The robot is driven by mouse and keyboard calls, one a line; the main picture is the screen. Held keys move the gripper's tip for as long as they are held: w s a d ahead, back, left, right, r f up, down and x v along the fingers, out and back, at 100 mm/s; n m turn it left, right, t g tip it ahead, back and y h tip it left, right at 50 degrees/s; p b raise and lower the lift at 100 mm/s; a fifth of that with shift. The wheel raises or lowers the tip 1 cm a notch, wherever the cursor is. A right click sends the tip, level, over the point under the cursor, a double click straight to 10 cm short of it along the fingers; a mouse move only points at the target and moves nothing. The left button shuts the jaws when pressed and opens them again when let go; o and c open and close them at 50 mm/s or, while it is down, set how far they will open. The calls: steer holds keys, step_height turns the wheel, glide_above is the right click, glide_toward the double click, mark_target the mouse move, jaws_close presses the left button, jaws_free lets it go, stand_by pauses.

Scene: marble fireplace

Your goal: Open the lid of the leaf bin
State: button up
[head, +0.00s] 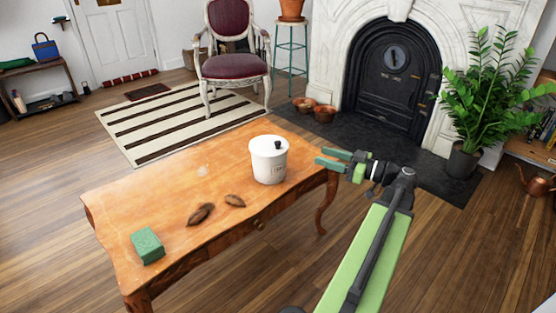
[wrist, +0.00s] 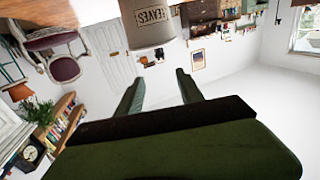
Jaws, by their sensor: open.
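The leaf bin (head: 266,169) is a white round canister near the right end of the wooden table. Its pale lid (head: 264,143) appears to be down on top, with a small dark knob (head: 278,146). In the wrist view the bin (wrist: 151,27) shows at the top, tilted in the picture, with a "LEAVES" label; its lid is out of that view.
The wooden table (head: 160,190) also carries two brown dry leaves (head: 200,214) (head: 235,201) and a green block (head: 147,246). A potted plant (head: 485,100) and black fireplace (head: 393,78) stand behind my arm. The tabletop left of the bin is mostly clear.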

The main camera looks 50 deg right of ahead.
glide_toward(278, 142)
steer(key=x, duration=1)
steer(key=shift+w, duration=0.1)
steer(key=shift+d, duration=0.1)
jaws_close()
stand_by(1.0)
